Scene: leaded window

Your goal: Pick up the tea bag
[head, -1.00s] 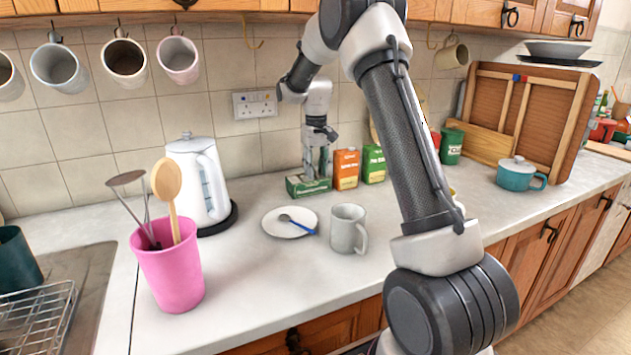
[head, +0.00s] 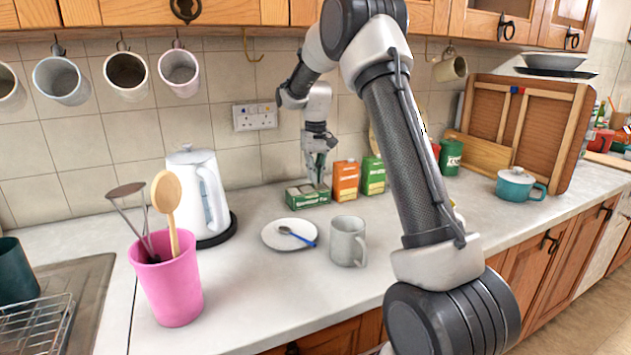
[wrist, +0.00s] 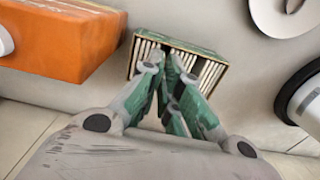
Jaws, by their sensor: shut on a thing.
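An open green box (head: 307,196) stands on the worktop against the back wall. My gripper (head: 318,182) is above the box, pointing down. In the wrist view my gripper (wrist: 172,62) has its fingertips together over the middle of the box, shut on a tea bag. The fingers mostly hide the held bag, and I cannot tell whether it is clear of the box.
An orange box (head: 345,174) and a green box (head: 373,176) stand close to the right. A saucer (head: 278,234) with a blue-handled spoon and a grey mug (head: 348,241) are in front. A white kettle (head: 198,192) stands left. Worktop between kettle and green box is clear.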

